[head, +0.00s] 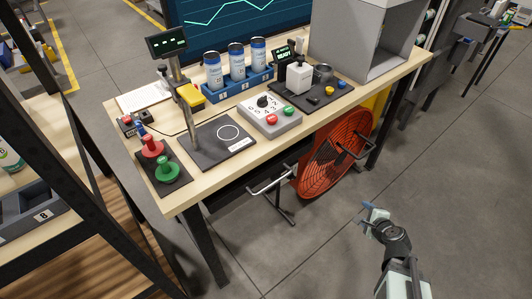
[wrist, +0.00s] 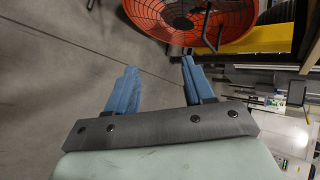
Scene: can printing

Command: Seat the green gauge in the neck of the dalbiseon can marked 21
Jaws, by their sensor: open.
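The green gauge (head: 167,169), with a wide round base and a knob on top, stands at the near end of a dark strip on the bench's left. Three blue-and-white cans stand in a row in a blue tray (head: 238,88): left can (head: 213,72), middle can (head: 237,62) and right can (head: 258,56). Their numbers are too small to read, so I cannot tell which is 21. My gripper (head: 369,214) is open and empty, out over the floor to the right of the bench. Its two blue fingers are apart in the wrist view (wrist: 160,78).
A red gauge (head: 151,148) stands right behind the green one, with a small blue piece (head: 140,129) beyond. A post with a display (head: 166,41) rises beside a dark pad (head: 216,145). A control box (head: 269,115) sits mid-bench. An orange fan (head: 334,155) stands below.

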